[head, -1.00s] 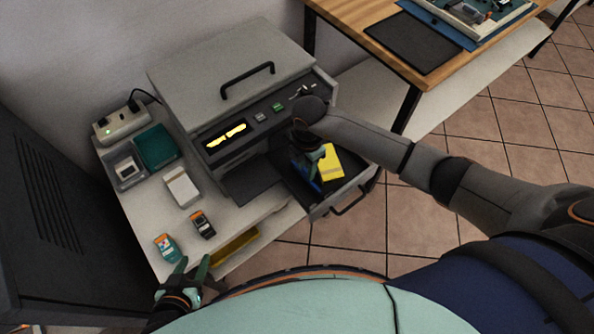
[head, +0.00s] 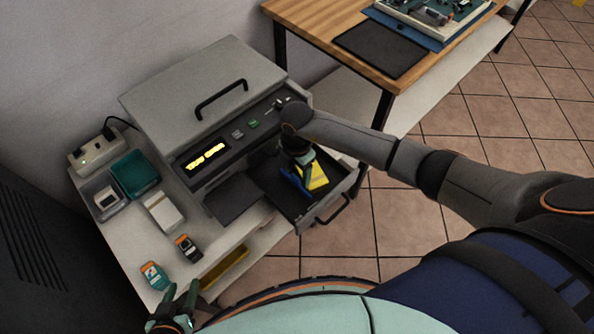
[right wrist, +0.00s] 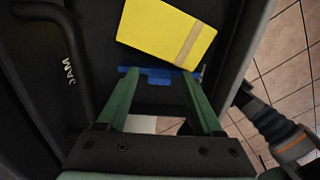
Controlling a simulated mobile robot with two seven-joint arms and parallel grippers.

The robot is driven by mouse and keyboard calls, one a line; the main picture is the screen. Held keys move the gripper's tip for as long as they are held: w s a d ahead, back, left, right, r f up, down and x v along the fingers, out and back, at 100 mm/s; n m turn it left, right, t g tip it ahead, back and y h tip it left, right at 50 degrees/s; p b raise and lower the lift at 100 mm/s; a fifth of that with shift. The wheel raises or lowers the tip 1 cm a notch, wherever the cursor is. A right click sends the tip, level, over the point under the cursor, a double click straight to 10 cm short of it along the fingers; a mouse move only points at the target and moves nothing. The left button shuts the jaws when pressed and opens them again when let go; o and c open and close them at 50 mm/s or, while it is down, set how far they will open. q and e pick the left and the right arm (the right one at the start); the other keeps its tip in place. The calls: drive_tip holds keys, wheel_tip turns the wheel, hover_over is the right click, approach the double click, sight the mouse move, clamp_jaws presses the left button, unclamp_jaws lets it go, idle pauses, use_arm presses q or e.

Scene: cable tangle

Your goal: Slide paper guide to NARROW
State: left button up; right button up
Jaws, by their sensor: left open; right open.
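The printer (head: 205,85) stands on a white table with its paper drawer (head: 335,207) pulled out. A blue piece (head: 296,183), which looks like the paper guide, is in the drawer beside a yellow block (head: 318,176). My right gripper (head: 300,172) reaches down into the drawer. In the right wrist view, its green fingers (right wrist: 160,75) are open, with the blue guide (right wrist: 155,78) at and between the tips; contact is unclear. The yellow block (right wrist: 165,32) with a tan band lies just beyond. My left gripper (head: 177,300) is open and empty at the table's front.
A dark lever marked JAM (right wrist: 65,60) runs along the left in the right wrist view. Drawer walls close in around my right gripper. The table holds a teal tray (head: 135,174), a white block (head: 164,212) and two small handheld devices (head: 153,275). A wooden workbench (head: 400,75) stands behind.

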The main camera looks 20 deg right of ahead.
wheel_tip(320, 180, up, 13)
drive_tip(key=p, duration=0.1)
drive_tip(key=shift+f, duration=0.2)
idle(0.5)
